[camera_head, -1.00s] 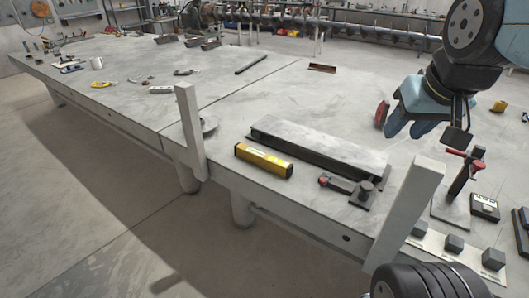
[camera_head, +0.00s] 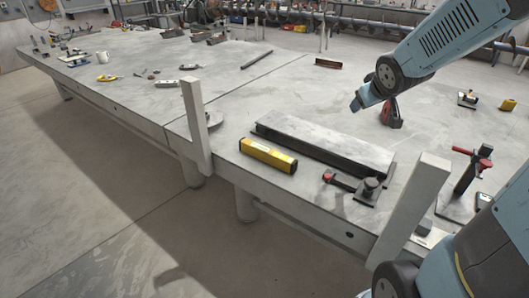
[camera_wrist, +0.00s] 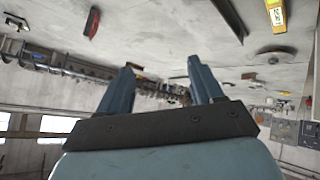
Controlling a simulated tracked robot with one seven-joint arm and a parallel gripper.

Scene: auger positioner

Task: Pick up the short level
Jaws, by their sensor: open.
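The short level is a yellow bar with dark ends (camera_head: 267,155). It lies near the table's front edge, between the steel beam and a square upright post. In the wrist view, part of the level (camera_wrist: 276,12) shows at the top right, cut by the frame edge. My gripper (camera_head: 358,103) is in the air above the table, to the right of and behind the level, well apart from it. In the wrist view its two blue fingers (camera_wrist: 161,68) are spread with nothing between them.
A steel beam (camera_head: 327,146) lies just behind the level. A red-tipped clamp (camera_head: 350,187) is to its right. Square posts (camera_head: 196,125) and (camera_head: 412,210) rise at the table's front edge. A red tool (camera_head: 391,116) stands below my arm. The table's middle is largely clear.

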